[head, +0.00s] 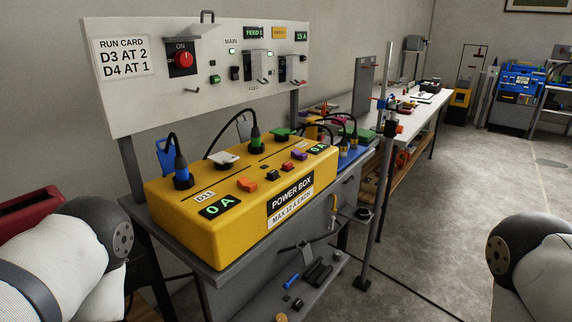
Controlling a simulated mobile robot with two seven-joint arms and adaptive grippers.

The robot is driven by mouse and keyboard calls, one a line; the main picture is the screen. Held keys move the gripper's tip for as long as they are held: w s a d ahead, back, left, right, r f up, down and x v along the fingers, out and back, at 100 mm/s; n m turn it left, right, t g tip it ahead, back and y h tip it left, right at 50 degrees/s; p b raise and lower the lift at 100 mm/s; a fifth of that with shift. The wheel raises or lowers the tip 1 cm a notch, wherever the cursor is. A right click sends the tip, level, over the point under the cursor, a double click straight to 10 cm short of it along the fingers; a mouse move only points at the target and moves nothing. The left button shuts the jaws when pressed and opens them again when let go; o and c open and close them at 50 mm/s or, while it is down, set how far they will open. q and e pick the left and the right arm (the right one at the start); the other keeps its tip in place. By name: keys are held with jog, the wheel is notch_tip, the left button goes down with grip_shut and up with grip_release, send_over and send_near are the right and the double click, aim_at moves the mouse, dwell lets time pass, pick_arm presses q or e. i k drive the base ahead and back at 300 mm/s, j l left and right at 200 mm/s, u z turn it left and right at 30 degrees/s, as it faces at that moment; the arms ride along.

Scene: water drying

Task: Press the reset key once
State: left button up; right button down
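A yellow power box (190,228) marked "MAX 12 A EACH" sits on a grey bench. Its top carries an orange rocker (247,184), a small black key (273,175), a red key (288,167) and a purple rocker (299,155). Two displays on it read "0 A". No label reading "reset" is legible, so I cannot tell which key it is. A blue plug (182,172) and a green plug (256,140) stand upright in the box with black cables. Neither gripper is in view; only parts of my arms show at the lower left and right edges.
Behind the box stands a white panel (140,95) with a run card (124,57), a red knob (183,60) marked "ON" and several switches. A metal post (380,190) stands right of the bench. A lower shelf holds loose items. The floor to the right is clear.

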aim_at(287, 167)
jog(key=i+l+u, duration=0.3)
jog(key=l+u, duration=0.25)
jog(key=l, duration=0.15)
jog(key=i+l+u, duration=0.3)
jog(key=k+l, duration=0.1)
